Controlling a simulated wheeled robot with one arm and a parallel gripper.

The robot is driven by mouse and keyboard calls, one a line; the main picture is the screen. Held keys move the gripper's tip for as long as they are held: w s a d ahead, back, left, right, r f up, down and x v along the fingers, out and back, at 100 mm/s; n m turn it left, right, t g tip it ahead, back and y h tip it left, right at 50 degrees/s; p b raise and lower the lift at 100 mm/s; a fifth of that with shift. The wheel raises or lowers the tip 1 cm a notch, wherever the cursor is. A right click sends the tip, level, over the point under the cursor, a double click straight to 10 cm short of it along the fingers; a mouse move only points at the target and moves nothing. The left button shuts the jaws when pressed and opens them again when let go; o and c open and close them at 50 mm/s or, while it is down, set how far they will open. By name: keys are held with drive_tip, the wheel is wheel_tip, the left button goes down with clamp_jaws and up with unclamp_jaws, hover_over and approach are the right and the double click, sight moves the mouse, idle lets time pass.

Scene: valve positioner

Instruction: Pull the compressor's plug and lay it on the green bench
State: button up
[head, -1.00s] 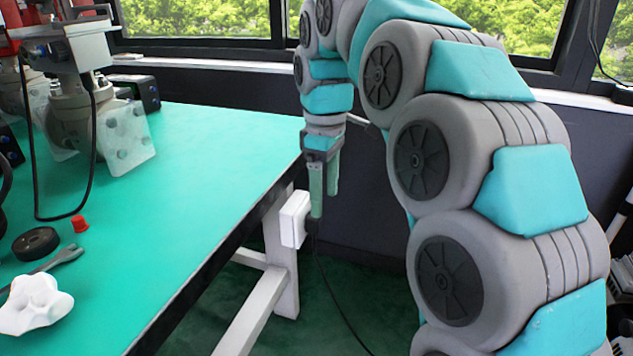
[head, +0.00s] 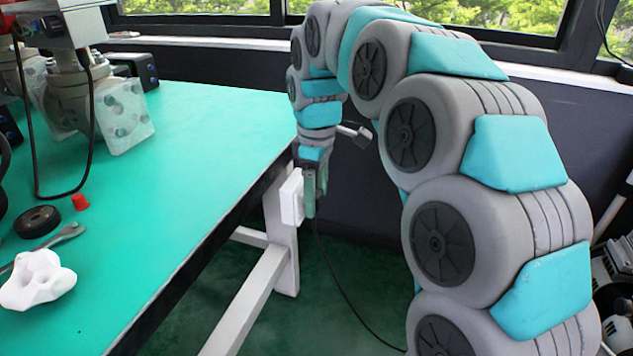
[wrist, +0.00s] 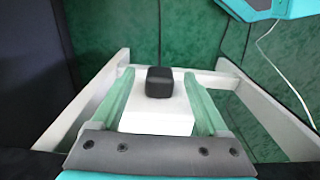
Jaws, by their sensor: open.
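The plug (wrist: 160,82) is a black block on the face of the white socket box (wrist: 157,116) in the wrist view. In the head view the socket box (head: 291,199) is fixed at the bench leg, and my gripper hides most of the plug. A black cord (head: 337,277) hangs from there to the floor. My gripper (head: 311,205) points down beside the box. In the wrist view my gripper (wrist: 163,82) is open, with one green finger on each side of the plug and a gap on both sides. The green bench (head: 215,135) stands to the left.
A valve assembly (head: 85,100) stands on the far left of the bench. A black round part (head: 37,221), a red cap (head: 80,202), a wrench (head: 55,240) and a white knob (head: 38,280) lie nearer. The bench's right half is bare. A white frame (head: 245,305) supports it.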

drive_tip(key=shift+f, duration=0.15)
drive_tip(key=shift+c, duration=0.2)
clamp_jaws()
idle(0.9)
idle(0.4)
